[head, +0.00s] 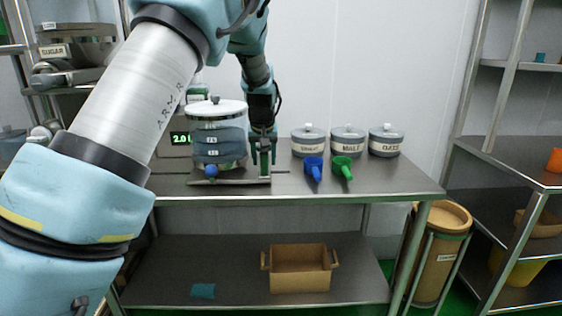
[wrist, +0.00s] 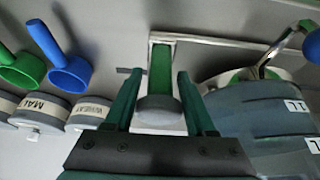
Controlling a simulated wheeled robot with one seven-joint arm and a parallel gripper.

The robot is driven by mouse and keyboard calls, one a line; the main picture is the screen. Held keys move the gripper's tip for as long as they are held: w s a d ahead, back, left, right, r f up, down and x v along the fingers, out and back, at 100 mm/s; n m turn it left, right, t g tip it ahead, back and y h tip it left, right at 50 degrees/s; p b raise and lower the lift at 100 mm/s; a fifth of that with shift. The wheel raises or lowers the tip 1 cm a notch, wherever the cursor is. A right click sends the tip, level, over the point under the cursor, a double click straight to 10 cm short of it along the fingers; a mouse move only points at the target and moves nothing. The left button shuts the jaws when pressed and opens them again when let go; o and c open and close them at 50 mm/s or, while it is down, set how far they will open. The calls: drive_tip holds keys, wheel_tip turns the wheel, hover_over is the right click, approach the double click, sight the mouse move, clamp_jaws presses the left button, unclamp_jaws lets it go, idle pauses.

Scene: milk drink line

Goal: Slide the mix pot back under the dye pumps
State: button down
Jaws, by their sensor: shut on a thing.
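A large clear pot (head: 218,135) with a pale lid, level marks and a blue ball at its lower front stands upright on a low metal base (head: 228,181) on the bench. I take it for the mix pot. Its side also shows in the wrist view (wrist: 265,120). At the right end of the base stands a green upright handle (wrist: 160,68) with a grey rounded top. My gripper (wrist: 158,105) has its fingers on both sides of this handle and is shut on it, right beside the pot. Dye pumps cannot be made out clearly; a green-marked bottle (head: 197,92) shows behind the pot.
Grey lidded jars (head: 309,140) stand right of my gripper. A blue scoop (head: 314,167) and a green scoop (head: 343,166) lie before them. A lit display (head: 180,138) is left of the pot. The bench (head: 400,182) is clear at its right front.

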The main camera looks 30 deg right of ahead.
sight(210, 155)
drive_tip(key=w+a, duration=0.2)
drive_tip(key=a, duration=0.3)
drive_tip(key=w+a+b, duration=0.1)
drive_tip(key=w+a, duration=0.1)
drive_tip(key=a, duration=0.3)
drive_tip(key=w+a+b, duration=0.1)
drive_tip(key=w+a, duration=0.2)
drive_tip(key=a, duration=0.1)
drive_tip(key=shift+a, duration=0.4)
drive_tip(key=c, duration=0.6)
unclamp_jaws()
drive_tip(key=shift+r+b, duration=0.1)
drive_tip(key=shift+b, duration=0.2)
drive_tip(key=b+v, duration=0.1)
drive_tip(key=v, duration=0.9)
drive_tip(key=shift+r, duration=0.25)
drive_tip(key=shift+s+a, duration=0.15)
drive_tip(key=shift+a, duration=0.05)
